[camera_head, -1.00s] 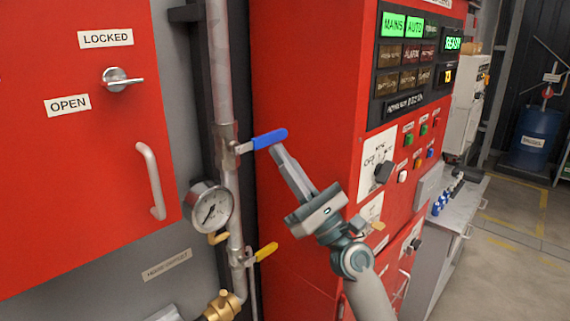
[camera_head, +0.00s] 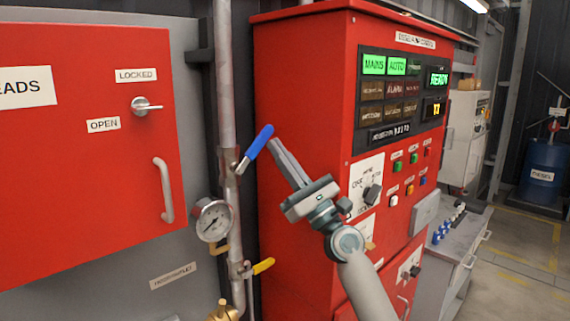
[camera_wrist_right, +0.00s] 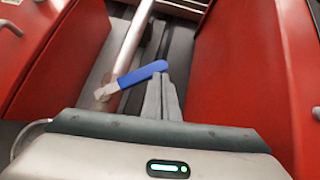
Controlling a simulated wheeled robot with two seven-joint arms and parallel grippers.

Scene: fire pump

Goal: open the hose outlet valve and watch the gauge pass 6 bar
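A blue lever (camera_head: 256,144) sits on a valve on the vertical grey pipe (camera_head: 234,200), tilted steeply up to the right. It also shows in the right wrist view (camera_wrist_right: 142,74). Below, a yellow lever (camera_head: 263,266) is on the same pipe. The round gauge (camera_head: 213,221) beside the pipe has a dark needle; its figures are too small to read. My right gripper (camera_head: 273,145) is shut, fingertips together at the blue lever's free end, seemingly touching it from below; it does not grip it. In the wrist view its fingers (camera_wrist_right: 163,98) reach that end. My left gripper is out of view.
A red cabinet (camera_head: 90,150) with a handle stands left of the pipe. A red control panel cabinet (camera_head: 300,100) with lit displays stands right. A brass fitting (camera_head: 222,312) is at the bottom. A small blurred plate (camera_head: 173,276) is left of the pipe.

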